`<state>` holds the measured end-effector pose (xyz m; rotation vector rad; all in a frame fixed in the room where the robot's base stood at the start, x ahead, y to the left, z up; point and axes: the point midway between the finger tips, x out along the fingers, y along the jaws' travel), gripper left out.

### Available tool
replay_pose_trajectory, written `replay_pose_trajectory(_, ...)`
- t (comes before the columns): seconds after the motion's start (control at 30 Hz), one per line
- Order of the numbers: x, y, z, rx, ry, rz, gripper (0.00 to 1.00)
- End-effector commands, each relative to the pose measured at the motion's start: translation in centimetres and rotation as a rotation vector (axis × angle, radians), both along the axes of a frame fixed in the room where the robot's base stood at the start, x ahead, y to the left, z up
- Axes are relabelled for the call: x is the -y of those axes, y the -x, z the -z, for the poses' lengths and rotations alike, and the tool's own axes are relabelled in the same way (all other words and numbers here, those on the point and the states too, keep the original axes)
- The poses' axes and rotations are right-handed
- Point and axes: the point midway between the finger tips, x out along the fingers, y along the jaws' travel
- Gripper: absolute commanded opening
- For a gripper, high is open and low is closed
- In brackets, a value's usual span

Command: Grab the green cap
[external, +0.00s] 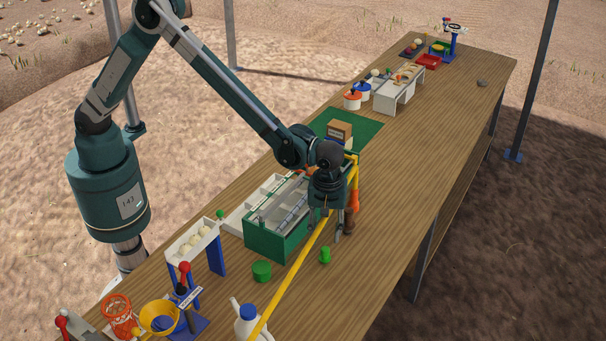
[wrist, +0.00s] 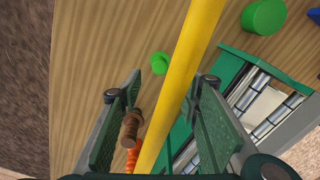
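Two green pieces lie on the wooden table, and I cannot tell for sure which is the green cap. One is a small stepped green piece (external: 325,256), just in front of my gripper (external: 326,226); it also shows in the wrist view (wrist: 159,63), beyond and between the fingertips. The other is a wider, short green cylinder (external: 262,271) to the left; it shows at the top right of the wrist view (wrist: 264,17). My gripper is open and points down above the table. A yellow bar (wrist: 190,58) crosses the wrist view between the fingers.
A green box with metal rollers (external: 270,238) stands left of my gripper. A brown and orange handle (wrist: 131,128) is close to the left finger. A white-and-blue bottle (external: 247,324) stands at the front. The table right of the small green piece is clear.

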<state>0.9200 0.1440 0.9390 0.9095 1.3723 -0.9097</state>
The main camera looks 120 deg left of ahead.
Motion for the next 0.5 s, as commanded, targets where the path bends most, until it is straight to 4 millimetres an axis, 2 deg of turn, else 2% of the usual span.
replay_pose_trajectory(0.3,0.0,0.0,2.1,0.0,0.0,0.0,0.34)
replay_pose_trajectory(0.5,0.0,0.0,2.6,0.0,0.0,0.001,0.34)
